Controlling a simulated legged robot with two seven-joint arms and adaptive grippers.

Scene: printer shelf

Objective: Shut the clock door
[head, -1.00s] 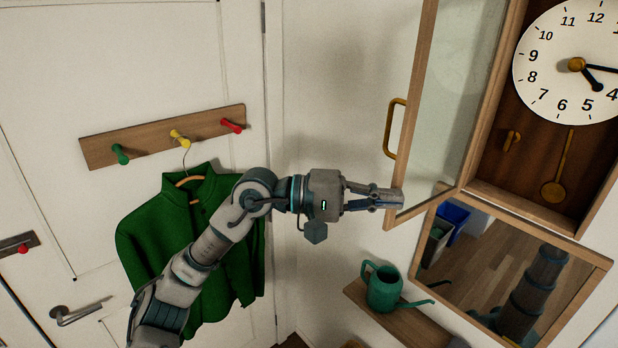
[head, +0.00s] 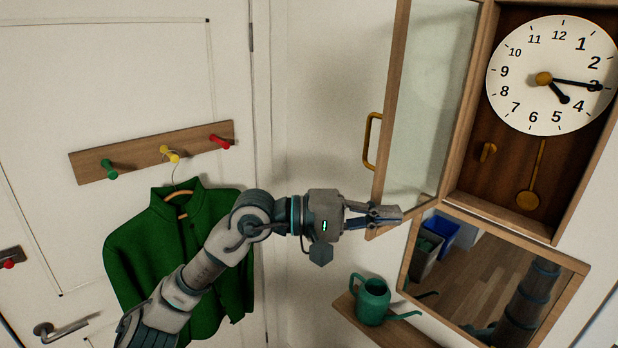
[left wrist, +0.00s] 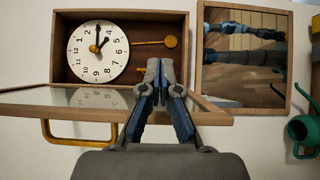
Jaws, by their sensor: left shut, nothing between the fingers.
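The wall clock (head: 500,165) has a white dial and a brown wooden case. Its glass door (head: 428,110), framed in wood with a brass handle (head: 370,142), stands open to the left of the case in the head view. My left gripper (head: 400,213) is shut and empty at the bottom edge of the door, overlapping its lower corner; I cannot tell whether it touches. In the left wrist view the fingers (left wrist: 160,68) reach past the door's frame (left wrist: 60,112), with the clock dial (left wrist: 98,52) beyond. My right gripper is not in view.
A mirror (head: 585,268) in a wooden frame hangs below the clock. A green watering can (head: 372,302) stands on a small shelf (head: 400,338) under my left gripper. A green shirt (head: 150,240) hangs from a peg rail (head: 85,166) on the left.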

